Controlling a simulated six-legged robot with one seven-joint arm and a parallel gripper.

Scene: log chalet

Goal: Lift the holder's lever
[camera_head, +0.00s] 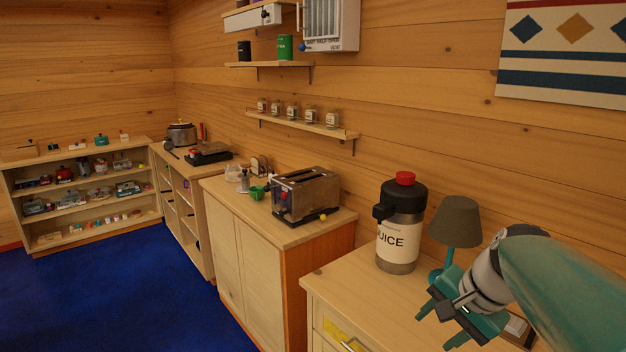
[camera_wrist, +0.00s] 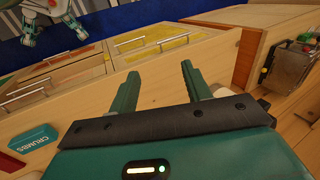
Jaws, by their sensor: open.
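I cannot tell for sure which thing is the holder, and no lever is clearly readable. A small dark-framed piece with a pale face (camera_head: 517,327) lies on the near counter, mostly hidden behind my arm. A white wall unit (camera_head: 331,22) with a blue knob (camera_head: 302,46) at its lower left hangs at the top of the head view, cut off by the edge. My gripper (camera_head: 447,322) is open and empty above the near counter. In the wrist view my gripper (camera_wrist: 160,70) shows two spread teal fingers with nothing between them.
On the near counter (camera_head: 352,282) stand a juice dispenser (camera_head: 399,240) and a teal lamp (camera_head: 455,222), close to my gripper. A toaster (camera_head: 306,193) stands on the counter beyond. A teal crumbs box (camera_wrist: 34,138) shows in the wrist view. Blue floor (camera_head: 120,290) is clear at left.

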